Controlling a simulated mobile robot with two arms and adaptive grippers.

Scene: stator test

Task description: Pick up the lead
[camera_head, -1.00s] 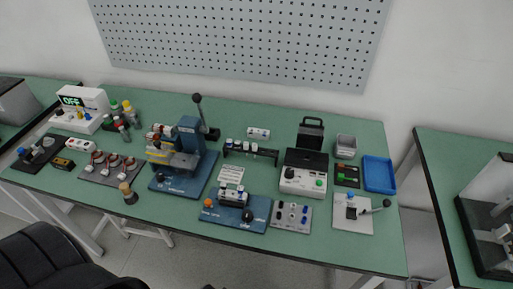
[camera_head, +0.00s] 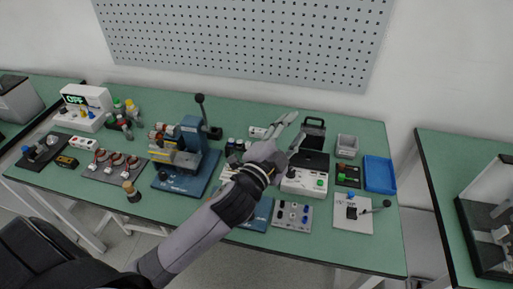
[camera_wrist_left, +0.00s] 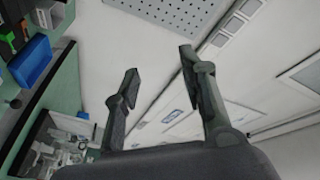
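No lead can be made out for certain. A small black tray (camera_head: 347,176) with red and green pieces lies right of the device, and its green and orange parts may show at the left edge of the left wrist view. My right gripper is not in view.
A blue tray (camera_head: 379,174) and a grey bin (camera_head: 347,146) stand at the table's right. A blue press (camera_head: 190,150) stands left of my arm. A white meter (camera_head: 87,106) is at far left. My forearm hides part of the blue fixture (camera_head: 257,216).

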